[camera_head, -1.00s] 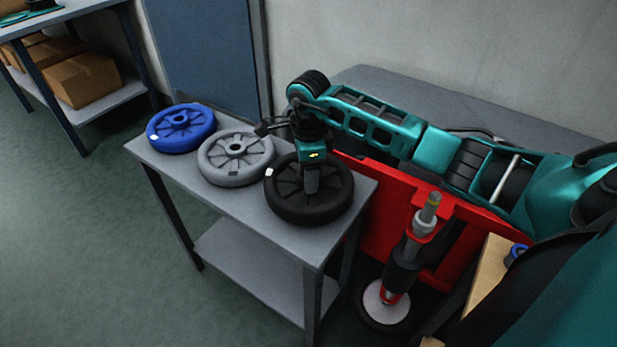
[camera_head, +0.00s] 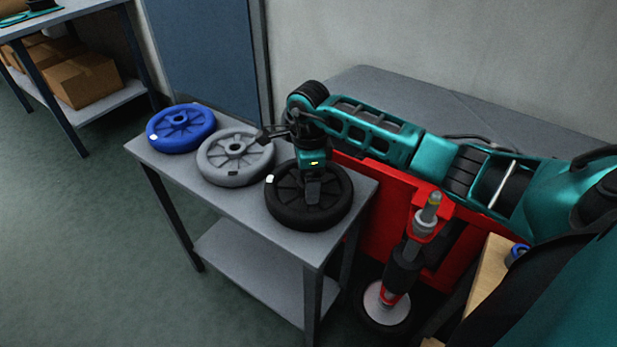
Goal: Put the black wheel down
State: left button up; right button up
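The black wheel (camera_head: 334,211) lies flat at the right end of a grey table, with its rim at or very near the tabletop. My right gripper (camera_head: 313,196) points down at the wheel's hub and appears shut on it; one finger shows, and the other is hidden. The grey table (camera_head: 243,203) also bears a grey wheel (camera_head: 213,165) in the middle and a blue wheel (camera_head: 163,143) at the left end. My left gripper is not in view.
A red frame (camera_head: 384,200) with an upright caster-like part (camera_head: 403,265) stands right of the table. A wall and a blue door (camera_head: 205,55) are behind. A shelf with cardboard boxes (camera_head: 85,80) stands at far left. The table's lower shelf (camera_head: 262,268) is bare.

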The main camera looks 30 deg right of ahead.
jog(key=shift+r, duration=0.2)
pick_arm(q)
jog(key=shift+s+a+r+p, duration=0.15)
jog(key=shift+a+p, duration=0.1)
jog(key=shift+p, duration=0.2)
pick_arm(e)
notch_tip(320, 180, up, 12)
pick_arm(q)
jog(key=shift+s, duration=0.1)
pick_arm(e)
jog(key=shift+f, duration=0.1)
